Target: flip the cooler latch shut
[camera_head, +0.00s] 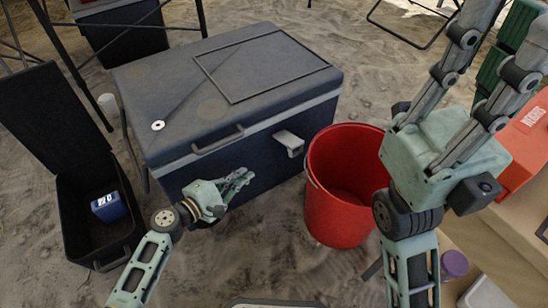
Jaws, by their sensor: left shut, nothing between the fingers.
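The dark grey cooler (175,92) stands on the sand with its lid down. Its light grey latch (289,141) sticks out from the front face below the lid seam, toward the right end. My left gripper (243,176) is shut and empty in front of the cooler's front face, left of and below the latch and apart from it. My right gripper (500,45) is raised at the upper right, close to the camera. Its fingers run apart and look open and empty; their tips are cut off by the frame edge.
A red bucket (338,215) stands just right of the latch. An open black case (72,215) with a small blue item (110,206) lies at the left. An orange box (522,150) and a table edge with a purple-lidded jar (454,264) are at the right.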

